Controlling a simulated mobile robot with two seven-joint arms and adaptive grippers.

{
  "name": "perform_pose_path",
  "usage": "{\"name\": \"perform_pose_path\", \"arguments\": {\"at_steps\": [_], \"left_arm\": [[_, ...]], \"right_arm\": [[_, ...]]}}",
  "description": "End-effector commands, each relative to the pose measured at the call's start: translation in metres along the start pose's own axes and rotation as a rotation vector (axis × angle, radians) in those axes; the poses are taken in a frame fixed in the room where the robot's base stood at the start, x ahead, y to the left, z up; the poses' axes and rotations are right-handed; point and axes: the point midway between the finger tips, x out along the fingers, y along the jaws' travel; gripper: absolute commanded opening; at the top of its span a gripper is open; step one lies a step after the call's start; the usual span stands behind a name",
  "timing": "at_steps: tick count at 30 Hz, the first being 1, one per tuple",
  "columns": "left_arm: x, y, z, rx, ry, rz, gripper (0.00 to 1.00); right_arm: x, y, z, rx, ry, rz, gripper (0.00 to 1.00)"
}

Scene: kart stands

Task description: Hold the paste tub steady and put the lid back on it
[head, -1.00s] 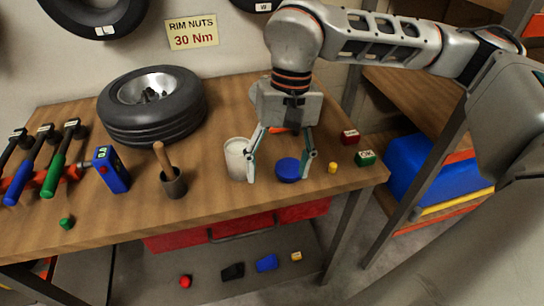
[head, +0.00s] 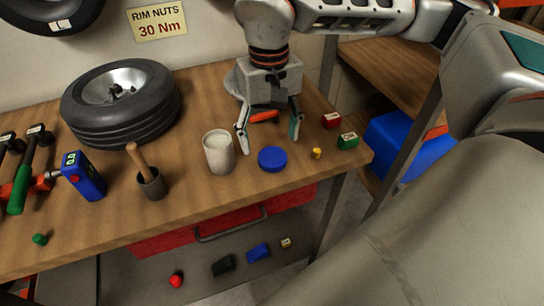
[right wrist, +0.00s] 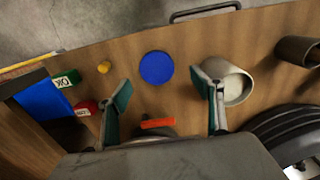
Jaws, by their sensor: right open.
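The paste tub (head: 219,153) is a white open cup standing upright on the bench, with pale paste inside; it also shows in the right wrist view (right wrist: 237,88). The blue round lid (head: 272,159) lies flat on the bench just right of the tub, and it shows in the right wrist view (right wrist: 156,67). My right gripper (head: 270,140) is open and empty behind the lid, its left finger close to the tub's right side. In the right wrist view its fingers (right wrist: 165,95) are spread with the lid beyond them. My left gripper is not in view.
An orange object (head: 264,116) lies between my right fingers. A small yellow piece (head: 316,153), a red box (head: 331,120) and a green box (head: 347,141) sit at right.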

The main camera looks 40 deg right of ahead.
Motion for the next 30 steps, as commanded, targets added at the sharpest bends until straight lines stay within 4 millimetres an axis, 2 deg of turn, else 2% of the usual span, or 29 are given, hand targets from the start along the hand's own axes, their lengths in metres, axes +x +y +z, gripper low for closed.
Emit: {"name": "perform_pose_path", "arguments": {"at_steps": [9, 18, 21, 30], "left_arm": [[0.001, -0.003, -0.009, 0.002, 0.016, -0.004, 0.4], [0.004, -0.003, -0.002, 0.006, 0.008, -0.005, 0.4], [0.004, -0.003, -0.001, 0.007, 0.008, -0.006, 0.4], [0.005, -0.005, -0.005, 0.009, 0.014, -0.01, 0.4]], "right_arm": [[0.003, 0.001, 0.0, 0.0, 0.001, -0.001, 0.66], [0.044, 0.006, 0.001, 0.0, -0.003, 0.0, 0.66], [0.051, 0.006, 0.001, 0.001, -0.001, 0.0, 0.66], [0.053, 0.006, 0.0, 0.001, 0.002, -0.001, 0.66]]}}
